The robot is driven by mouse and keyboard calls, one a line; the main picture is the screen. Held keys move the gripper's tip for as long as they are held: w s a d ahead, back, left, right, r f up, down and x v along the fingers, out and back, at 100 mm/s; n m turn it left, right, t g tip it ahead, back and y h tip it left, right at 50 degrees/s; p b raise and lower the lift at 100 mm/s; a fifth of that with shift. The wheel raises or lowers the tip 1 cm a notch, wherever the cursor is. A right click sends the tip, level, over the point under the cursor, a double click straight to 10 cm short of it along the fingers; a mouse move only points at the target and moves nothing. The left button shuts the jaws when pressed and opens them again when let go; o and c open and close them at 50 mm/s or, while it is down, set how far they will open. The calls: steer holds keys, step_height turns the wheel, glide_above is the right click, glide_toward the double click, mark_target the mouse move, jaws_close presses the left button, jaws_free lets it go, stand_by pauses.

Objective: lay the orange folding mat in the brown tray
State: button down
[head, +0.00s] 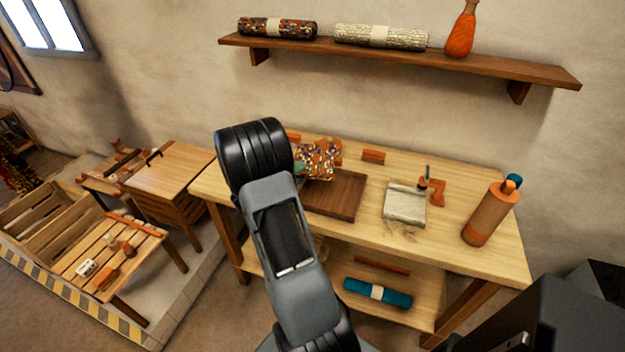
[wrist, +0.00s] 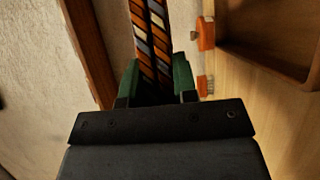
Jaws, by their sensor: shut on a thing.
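The orange folding mat (head: 321,156) is patterned in orange, white and blue-grey. In the head view it shows at the back left of the brown tray, overlapping the tray's back edge in the picture. The brown tray (head: 343,198) lies on the workbench, its visible floor bare; my arm hides its left part. My gripper (wrist: 156,78) has green fingers and is shut on the mat, which shows as two upright layers between them in the wrist view. There the tray (wrist: 262,52) is to the right of the mat. The mat's exact height is unclear.
Orange blocks stand near the tray, one (head: 373,156) at the bench's back. A pale tray (head: 404,205), an orange tool (head: 436,190) and an orange-brown cylinder (head: 482,219) are to the right. A wall shelf (head: 400,54) holds rolls and a bottle. A teal roll (head: 377,293) lies below.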

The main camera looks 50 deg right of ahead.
mark_target(306, 175)
steer(key=s+m+g, duration=0.1)
steer(key=s+d+g, duration=0.1)
steer(key=s+m+g+y, duration=0.1)
steer(key=s+g, duration=0.1)
steer(key=shift+d+m+b, duration=0.3)
steer(key=shift+d, duration=0.1)
steer(key=shift+w+a+r+p, duration=0.1)
steer(key=shift+r+p, duration=0.05)
steer(key=shift+p, duration=0.15)
